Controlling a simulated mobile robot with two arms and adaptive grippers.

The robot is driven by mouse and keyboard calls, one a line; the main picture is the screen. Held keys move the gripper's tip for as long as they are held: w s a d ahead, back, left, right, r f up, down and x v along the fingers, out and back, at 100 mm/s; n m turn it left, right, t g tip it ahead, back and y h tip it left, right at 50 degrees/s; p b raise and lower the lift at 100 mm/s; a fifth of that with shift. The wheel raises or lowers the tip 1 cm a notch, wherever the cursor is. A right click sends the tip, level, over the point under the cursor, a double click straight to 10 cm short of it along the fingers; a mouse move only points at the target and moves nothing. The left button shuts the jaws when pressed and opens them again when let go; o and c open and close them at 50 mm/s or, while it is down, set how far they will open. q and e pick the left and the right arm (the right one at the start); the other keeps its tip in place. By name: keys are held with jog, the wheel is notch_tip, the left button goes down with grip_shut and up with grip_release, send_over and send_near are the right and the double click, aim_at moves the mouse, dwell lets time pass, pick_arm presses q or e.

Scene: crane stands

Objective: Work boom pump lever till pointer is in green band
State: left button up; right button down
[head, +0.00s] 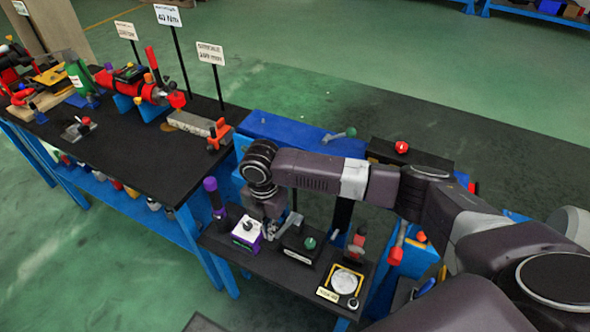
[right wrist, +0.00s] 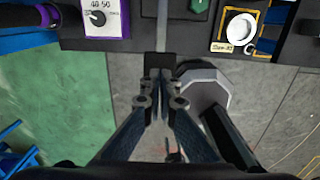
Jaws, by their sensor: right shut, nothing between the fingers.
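My right gripper (head: 272,230) is shut and empty, low over the front of the small black bench. In the right wrist view its fingertips (right wrist: 159,68) are together, and a thin grey bar (right wrist: 162,22) runs up from just beyond them. I cannot tell whether they touch it or whether it is the boom pump lever. A round white-faced dial (head: 347,281) in a yellow frame lies right of the gripper; it also shows in the right wrist view (right wrist: 240,28). Its pointer and any green band are too small to make out. My left gripper is not in view.
A white box with a dial and purple base (head: 246,232) stands left of the gripper. A black box with a green knob (head: 302,244) stands to the right. A purple-topped post (head: 212,190) and red-handled lever (head: 357,240) stand nearby. A longer cluttered bench (head: 130,150) is at left.

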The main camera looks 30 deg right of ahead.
jog(key=shift+f, duration=0.1)
jog(key=shift+f+b, duration=2.75)
jog(key=shift+f, duration=2.25)
notch_tip(320, 180, up, 10)
jog(key=p, duration=1)
jog(key=shift+f, duration=0.1)
jog(key=shift+r+p, duration=0.3)
jog(key=shift+p, duration=0.15)
